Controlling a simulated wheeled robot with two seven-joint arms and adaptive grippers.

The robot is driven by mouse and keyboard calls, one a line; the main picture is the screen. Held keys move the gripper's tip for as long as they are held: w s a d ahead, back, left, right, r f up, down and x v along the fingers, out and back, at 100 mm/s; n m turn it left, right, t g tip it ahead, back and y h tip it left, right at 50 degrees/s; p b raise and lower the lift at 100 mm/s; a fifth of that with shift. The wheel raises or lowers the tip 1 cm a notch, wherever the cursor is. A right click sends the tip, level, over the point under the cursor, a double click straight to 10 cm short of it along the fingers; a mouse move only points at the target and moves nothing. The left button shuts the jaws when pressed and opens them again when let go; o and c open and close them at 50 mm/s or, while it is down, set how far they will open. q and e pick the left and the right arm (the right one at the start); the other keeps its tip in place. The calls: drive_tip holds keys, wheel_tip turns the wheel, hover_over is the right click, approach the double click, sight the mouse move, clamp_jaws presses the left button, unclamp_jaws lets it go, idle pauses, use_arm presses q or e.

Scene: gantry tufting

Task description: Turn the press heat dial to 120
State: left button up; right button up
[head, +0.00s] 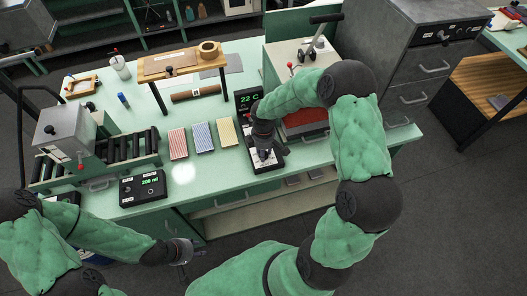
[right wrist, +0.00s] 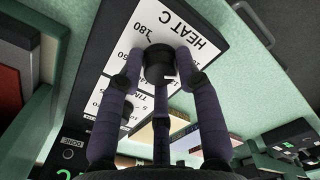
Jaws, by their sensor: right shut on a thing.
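My right gripper (right wrist: 160,68) is shut on the dial, one finger on each side. In the head view my right gripper (head: 264,138) points down over the press control box (head: 262,163) and hides the dial. The display (head: 247,99) behind it reads 22 C. The dial's pointer is not visible, so its setting cannot be read. My left gripper (head: 183,250) hangs off the bench's front edge, away from the dial; its fingers are too small to read.
The press (head: 303,55) with its red pad stands right of the control box. Red, blue and yellow patterned cards (head: 202,137) lie to the left. A box reading 200 ml (head: 143,187) and a roller unit (head: 125,150) are farther left. A wooden stand (head: 180,65) is behind.

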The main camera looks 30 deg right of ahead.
drive_tip(key=shift+f+m+b, duration=0.1)
drive_tip(key=shift+m+b, duration=0.8)
drive_tip(key=shift+m, duration=0.3)
drive_tip(key=m+b, duration=0.2)
drive_tip(key=m, duration=0.1)
drive_tip(key=shift+m, duration=0.3)
drive_tip(key=m+b, duration=0.2)
drive_tip(key=m, duration=0.3)
drive_tip(key=shift+m+b, duration=0.3)
drive_tip(key=shift+b, duration=0.05)
drive_tip(key=o, duration=1.1)
drive_tip(key=shift+o, duration=0.2)
